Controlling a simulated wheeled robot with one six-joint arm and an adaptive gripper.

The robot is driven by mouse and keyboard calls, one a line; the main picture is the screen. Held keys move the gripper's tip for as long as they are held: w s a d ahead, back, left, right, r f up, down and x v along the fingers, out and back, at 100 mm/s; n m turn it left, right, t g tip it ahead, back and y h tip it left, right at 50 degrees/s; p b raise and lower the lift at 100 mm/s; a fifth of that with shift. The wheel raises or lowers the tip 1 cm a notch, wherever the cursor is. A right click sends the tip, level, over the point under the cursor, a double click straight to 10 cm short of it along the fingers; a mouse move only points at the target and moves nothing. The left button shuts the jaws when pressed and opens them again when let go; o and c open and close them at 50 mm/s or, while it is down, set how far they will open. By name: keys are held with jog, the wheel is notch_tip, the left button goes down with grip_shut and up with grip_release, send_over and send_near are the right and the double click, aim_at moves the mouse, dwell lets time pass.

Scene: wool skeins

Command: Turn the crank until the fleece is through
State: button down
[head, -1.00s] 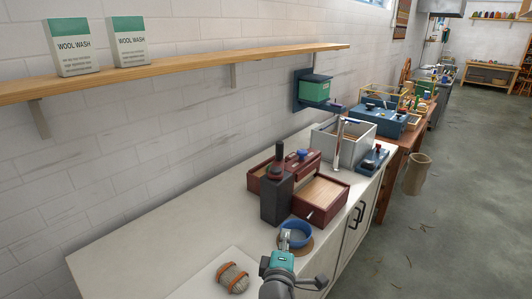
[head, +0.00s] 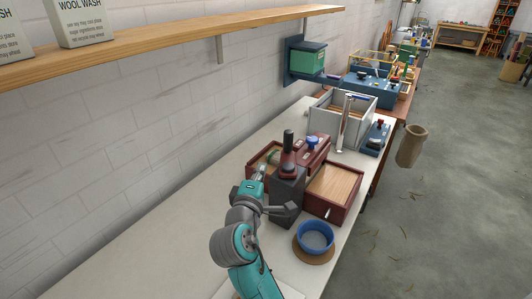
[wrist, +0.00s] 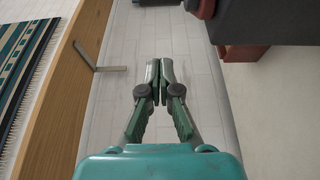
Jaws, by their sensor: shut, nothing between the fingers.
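A dark red machine (head: 311,152) stands on the counter with a wood-floored tray (head: 335,184) on its right and another on its left. A dark grey block (head: 287,196) stands in front of it, topped by a black upright handle (head: 288,141), which may be the crank grip. My gripper (head: 262,172) is left of the block, apart from the handle. In the wrist view my gripper (wrist: 153,72) is shut and empty, with the block (wrist: 268,22) at the upper right. A green shape at the left tray is unclear; I cannot make out the fleece.
A blue bowl (head: 315,237) sits on a round brown mat near the counter's front edge. Behind the machine are a grey bin (head: 366,112) and a blue device (head: 375,138). A wooden shelf (head: 170,38) runs along the wall above. The counter left of my arm is clear.

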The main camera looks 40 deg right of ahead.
aim_at(288, 153)
jog(key=s+d+x, duration=0.2)
jog(key=x, duration=1)
jog(key=shift+d, duration=0.1)
